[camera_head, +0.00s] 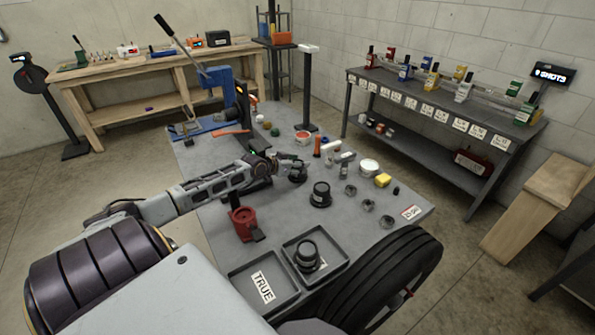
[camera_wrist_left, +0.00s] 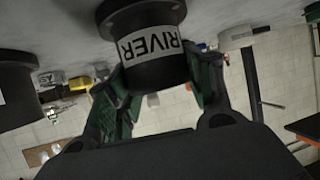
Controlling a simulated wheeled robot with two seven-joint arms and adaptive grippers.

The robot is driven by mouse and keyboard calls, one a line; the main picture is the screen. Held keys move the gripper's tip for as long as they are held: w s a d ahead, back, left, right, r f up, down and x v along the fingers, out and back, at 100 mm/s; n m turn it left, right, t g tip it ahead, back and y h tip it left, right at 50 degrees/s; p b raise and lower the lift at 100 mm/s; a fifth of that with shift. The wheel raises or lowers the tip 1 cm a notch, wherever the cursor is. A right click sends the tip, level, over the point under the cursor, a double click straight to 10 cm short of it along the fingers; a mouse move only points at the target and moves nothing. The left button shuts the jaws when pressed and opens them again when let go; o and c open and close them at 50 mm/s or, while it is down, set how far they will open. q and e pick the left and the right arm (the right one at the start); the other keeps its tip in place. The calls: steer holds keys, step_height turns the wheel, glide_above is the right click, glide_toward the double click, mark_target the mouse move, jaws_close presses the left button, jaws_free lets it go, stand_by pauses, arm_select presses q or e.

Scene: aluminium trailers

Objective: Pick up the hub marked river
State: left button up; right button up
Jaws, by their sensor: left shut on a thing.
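The hub marked RIVER (camera_wrist_left: 150,50) is a black flanged cylinder with a white label. In the wrist view it sits between the two fingers of my left gripper (camera_wrist_left: 160,85), which is shut on it. In the head view my left gripper (camera_head: 290,165) is over the middle of the grey table, with the dark hub (camera_head: 297,175) at its fingertips. I cannot tell whether the hub touches the table. A second black hub (camera_head: 320,194) stands on the table to the right, and a third hub (camera_head: 307,256) sits in the right grey tray. Their labels are not readable.
The left tray (camera_head: 262,287) holds a TRUE card. A large black tyre (camera_head: 400,262) is at the front right. A blue press (camera_head: 222,85) stands behind.

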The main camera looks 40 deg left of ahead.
arm_select(q)
steer(key=shift+r, duration=0.8)
step_height(320, 180, up, 7)
steer(key=shift+r, duration=0.8)
arm_select(e)
steer(key=shift+s+a+r, duration=0.1)
steer(key=shift+a+r, duration=0.1)
steer(key=shift+a, duration=0.05)
steer(key=shift+s, duration=0.1)
